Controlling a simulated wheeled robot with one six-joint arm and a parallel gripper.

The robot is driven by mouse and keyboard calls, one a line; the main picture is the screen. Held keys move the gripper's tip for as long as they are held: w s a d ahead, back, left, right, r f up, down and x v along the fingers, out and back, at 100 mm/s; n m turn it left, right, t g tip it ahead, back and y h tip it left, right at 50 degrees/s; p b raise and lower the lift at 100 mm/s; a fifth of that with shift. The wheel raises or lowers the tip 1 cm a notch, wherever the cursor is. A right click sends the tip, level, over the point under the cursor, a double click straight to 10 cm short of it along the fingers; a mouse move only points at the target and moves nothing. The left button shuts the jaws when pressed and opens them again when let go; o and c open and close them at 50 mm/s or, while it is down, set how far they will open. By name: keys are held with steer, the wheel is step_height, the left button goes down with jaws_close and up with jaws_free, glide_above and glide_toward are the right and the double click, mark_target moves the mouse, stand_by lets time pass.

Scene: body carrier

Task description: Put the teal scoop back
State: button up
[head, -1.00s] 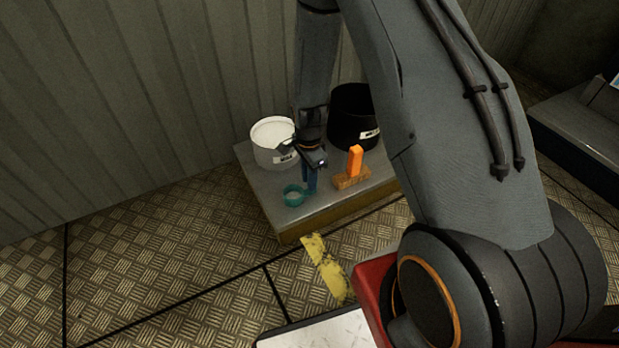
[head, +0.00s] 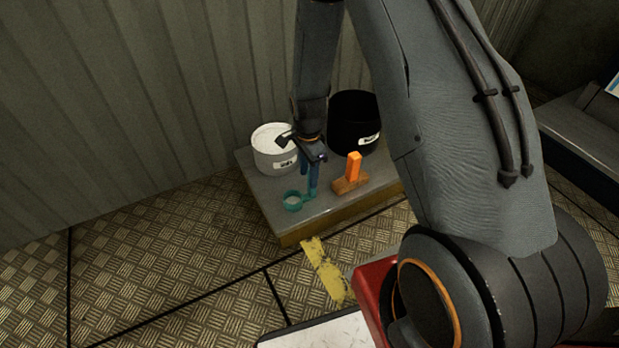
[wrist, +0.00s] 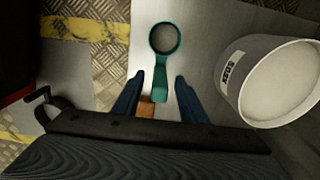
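The teal scoop (head: 293,201) rests on the low grey platform (head: 262,188), near its front left edge. In the wrist view, the scoop's round cup (wrist: 164,38) points away from my gripper and its handle (wrist: 161,80) runs back toward the fingers. My gripper (head: 312,187) points down over the handle end. In the wrist view my gripper (wrist: 160,96) has its two blue fingers apart, one on each side of the handle, with gaps between. Whether the fingertips are level with the handle I cannot tell.
A white labelled tub (head: 273,158) with pale contents stands behind the scoop; it is at the right in the wrist view (wrist: 272,80). A black labelled bin (head: 352,125) stands behind right. An orange upright block on a brown base (head: 353,168) is close right of my gripper.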

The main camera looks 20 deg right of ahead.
step_height(320, 180, up, 3)
steer(key=shift+f+p, duration=0.15)
steer(key=shift+p, duration=0.15)
steer(key=s+a+r+n, duration=0.45)
steer(key=a+r, duration=0.25)
steer(key=r, duration=0.3)
steer(key=s+a+r+n, duration=0.45)
steer(key=a+r, duration=0.25)
steer(key=r, duration=0.2)
steer(key=s+a+r+n+y, duration=0.1)
steer(key=s+a+r+n, duration=0.2)
steer(key=s+r+n, duration=0.3)
steer(key=s+a+r+n+y, duration=0.1)
steer(key=s+a+r+n, duration=0.2)
steer(key=s, duration=1.3)
step_height(320, 180, up, 5)
steer(key=n, duration=0.3)
steer(key=shift+n, duration=0.4)
steer(key=shift+w+f, duration=0.1)
